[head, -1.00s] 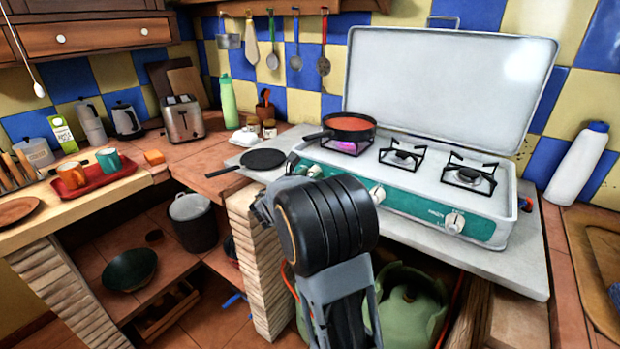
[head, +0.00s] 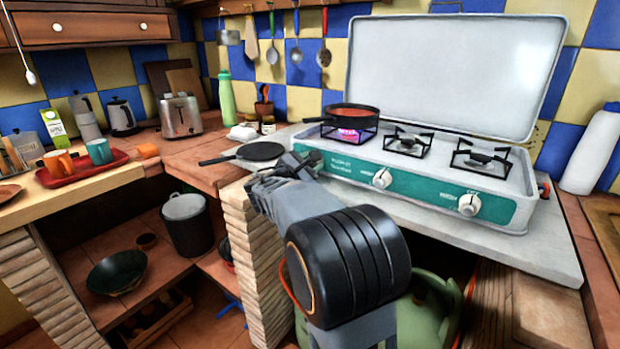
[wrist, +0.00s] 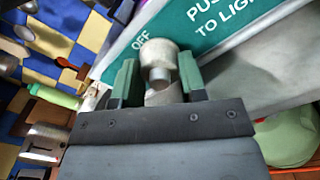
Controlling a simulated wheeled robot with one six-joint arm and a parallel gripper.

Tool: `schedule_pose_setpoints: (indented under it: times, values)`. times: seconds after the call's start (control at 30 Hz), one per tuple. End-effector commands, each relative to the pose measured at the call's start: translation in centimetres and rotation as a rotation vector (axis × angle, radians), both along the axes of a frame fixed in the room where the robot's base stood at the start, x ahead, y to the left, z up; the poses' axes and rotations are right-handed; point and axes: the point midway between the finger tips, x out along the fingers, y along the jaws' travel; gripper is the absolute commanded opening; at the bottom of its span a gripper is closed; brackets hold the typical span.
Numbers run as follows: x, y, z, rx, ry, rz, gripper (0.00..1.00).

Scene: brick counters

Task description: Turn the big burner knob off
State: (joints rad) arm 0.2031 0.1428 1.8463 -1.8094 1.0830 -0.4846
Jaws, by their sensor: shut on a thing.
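The white stove (head: 440,178) stands on the counter with its lid up. Its green front panel carries the knobs. My gripper (head: 292,166) is at the panel's left end and hides the left knob in the head view. In the wrist view my gripper (wrist: 159,75) has its two green fingers on either side of the pale round big burner knob (wrist: 157,52), shut on it. The word OFF is printed beside the knob. A pink-violet flame (head: 347,135) shows under the pan (head: 354,115) on the left burner.
Two other knobs, a middle one (head: 382,177) and a right one (head: 469,204), sit along the panel. A black flat pan (head: 260,151) lies on the counter just left of my gripper. A green gas bottle (head: 430,305) stands below the counter.

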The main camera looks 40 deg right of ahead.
Motion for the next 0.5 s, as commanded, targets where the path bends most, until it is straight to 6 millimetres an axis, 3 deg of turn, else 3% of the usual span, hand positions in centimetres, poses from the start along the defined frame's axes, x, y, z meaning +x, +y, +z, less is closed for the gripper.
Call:
schedule_pose_setpoints:
  times: [0.03, 0.5]
  values:
    - [-0.06, -0.02, -0.74, 0.014, -0.044, -0.002, 0.15]
    - [-0.03, -0.02, -0.74, 0.161, -0.465, -0.002, 0.15]
